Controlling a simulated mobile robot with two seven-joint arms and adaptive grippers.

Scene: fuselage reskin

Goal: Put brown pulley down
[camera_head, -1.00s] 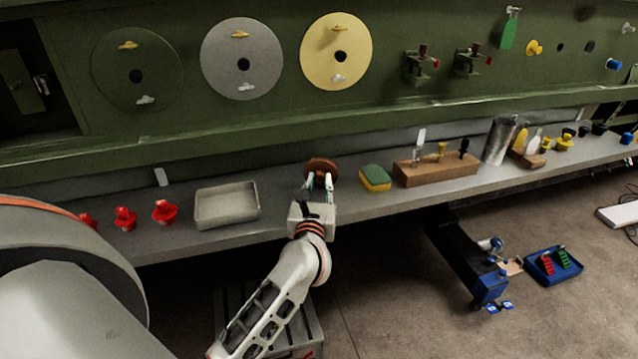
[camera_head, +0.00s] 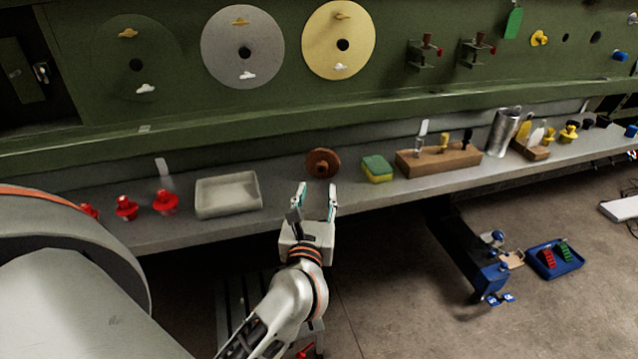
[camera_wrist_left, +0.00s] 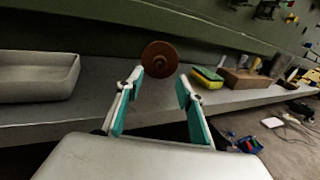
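The brown pulley (camera_head: 322,163) stands on the grey shelf, between the grey tray and the sponge, with its round face toward me. My left gripper (camera_head: 317,194) is open and empty, in front of the pulley and apart from it. In the left wrist view the pulley (camera_wrist_left: 160,58) shows beyond the gap between the two spread fingers (camera_wrist_left: 157,100). My right gripper is not in view.
A grey tray (camera_head: 201,212) lies left of the pulley, with red knobs (camera_head: 166,202) farther left. A green and yellow sponge (camera_head: 377,169) and a wooden block (camera_head: 410,165) with tools stand to the right. Discs hang on the green wall (camera_head: 243,46).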

